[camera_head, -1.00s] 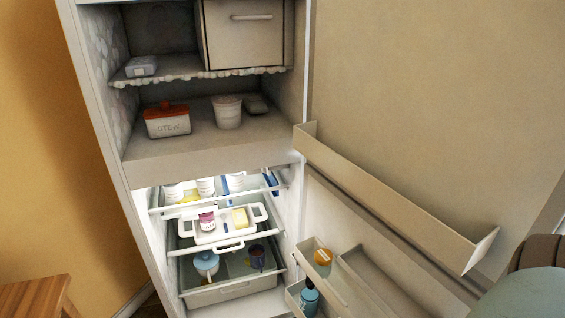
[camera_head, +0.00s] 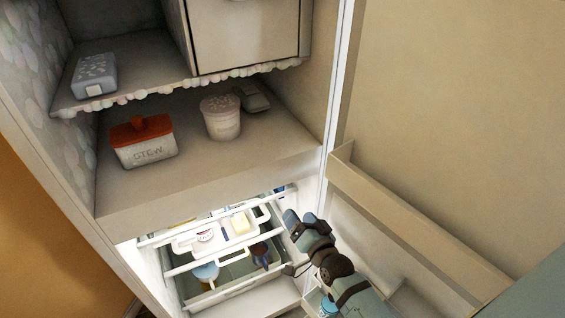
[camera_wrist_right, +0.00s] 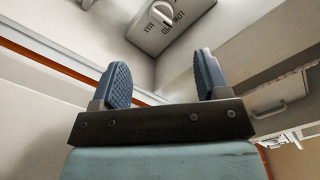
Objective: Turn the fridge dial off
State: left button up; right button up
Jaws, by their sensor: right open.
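The fridge dial (camera_wrist_right: 162,12) shows in the right wrist view at the top edge. It is a pale knob on a grey housing (camera_wrist_right: 178,28) with upside-down lettering that includes "MAX" and "LOW". The knob is partly cut off by the frame, so its exact setting is unclear. In the head view I cannot see the dial. My right gripper (camera_head: 298,221) reaches into the lit lower compartment of the fridge (camera_head: 82,205), near its right side. In the wrist view its two blue fingers (camera_wrist_right: 162,62) are apart and empty, short of the housing. My left gripper is not in view.
A white tray (camera_head: 190,247) and glass shelves with several items lie left of my right gripper. The open door's shelf (camera_head: 400,220) is close on the right. Above, a red-lidded stew box (camera_head: 148,152) and a white tub (camera_head: 221,127) stand in the upper compartment.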

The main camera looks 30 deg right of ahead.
jog(key=shift+m, duration=0.3)
jog(key=w, duration=0.4)
jog(key=w+d, duration=0.1)
jog(key=w, duration=0.9)
jog(key=shift+d+r+p, duration=0.25)
jog(key=shift+r+p, duration=0.05)
jog(key=shift+r, duration=0.1)
jog(key=c, duration=0.9)
